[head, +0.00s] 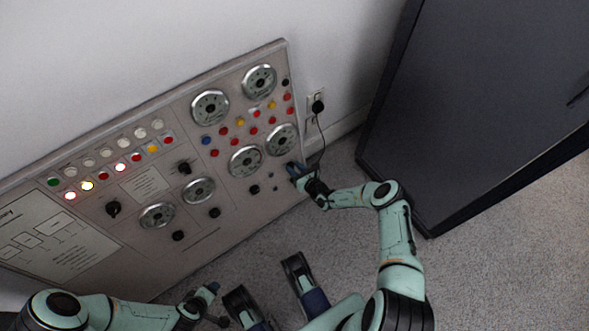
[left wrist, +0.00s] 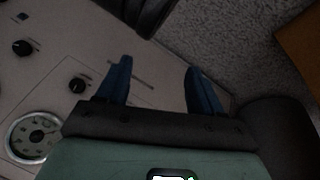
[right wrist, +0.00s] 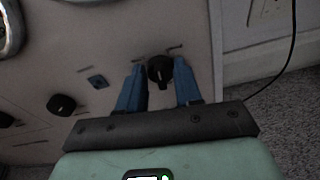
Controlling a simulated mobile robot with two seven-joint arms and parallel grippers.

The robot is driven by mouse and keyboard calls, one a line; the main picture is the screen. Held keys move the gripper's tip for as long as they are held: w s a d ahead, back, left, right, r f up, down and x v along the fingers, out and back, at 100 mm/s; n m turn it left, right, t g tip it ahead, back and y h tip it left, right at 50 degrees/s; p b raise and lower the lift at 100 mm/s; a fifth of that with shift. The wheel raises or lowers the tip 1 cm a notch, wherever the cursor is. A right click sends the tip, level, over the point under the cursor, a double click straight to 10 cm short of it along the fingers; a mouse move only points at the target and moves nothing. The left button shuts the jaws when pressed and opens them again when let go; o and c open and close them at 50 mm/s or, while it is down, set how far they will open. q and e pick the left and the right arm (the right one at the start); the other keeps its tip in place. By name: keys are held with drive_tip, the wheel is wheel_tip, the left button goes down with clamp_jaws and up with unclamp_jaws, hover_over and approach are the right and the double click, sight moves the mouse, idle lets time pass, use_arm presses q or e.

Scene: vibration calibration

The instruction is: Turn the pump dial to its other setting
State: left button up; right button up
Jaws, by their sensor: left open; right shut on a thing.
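A black dial (right wrist: 160,70) sits low at the right edge of the grey control panel (head: 235,235). In the right wrist view it stands between the blue fingers of my right gripper (right wrist: 159,80), which is shut on it. In the head view my right gripper (head: 293,169) reaches the panel's lower right corner and hides this dial. No readable label shows which dial is the pump's. My left gripper (head: 215,303) is open and empty in front of the panel's lower part; its spread fingers (left wrist: 158,75) show in the left wrist view.
Other black knobs (head: 113,208), round gauges (head: 210,107) and coloured lights cover the panel. A black plug (head: 317,106) with a hanging cable is in the wall socket beside it. A dark cabinet (head: 470,100) stands at right. Grey carpet (head: 490,240) lies open in front.

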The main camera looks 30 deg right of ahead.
use_arm(q)
drive_tip(key=shift+g, duration=0.6)
drive_tip(key=s+f, duration=0.1)
drive_tip(key=s+f+b, duration=0.1)
drive_tip(key=s+f, duration=0.1)
drive_tip(key=shift+s+a+f+b, duration=0.2)
drive_tip(key=shift+s+a+b, duration=0.05)
drive_tip(key=shift+s+b, duration=0.15)
use_arm(e)
drive_tip(key=m, duration=0.2)
drive_tip(key=m+y, duration=0.1)
drive_tip(key=m, duration=0.2)
drive_tip(key=shift+s+d+f, duration=0.1)
drive_tip(key=shift+d+f, duration=0.05)
drive_tip(key=shift+f, duration=0.05)
drive_tip(key=o, duration=1)
drive_tip(key=shift+r, duration=0.1)
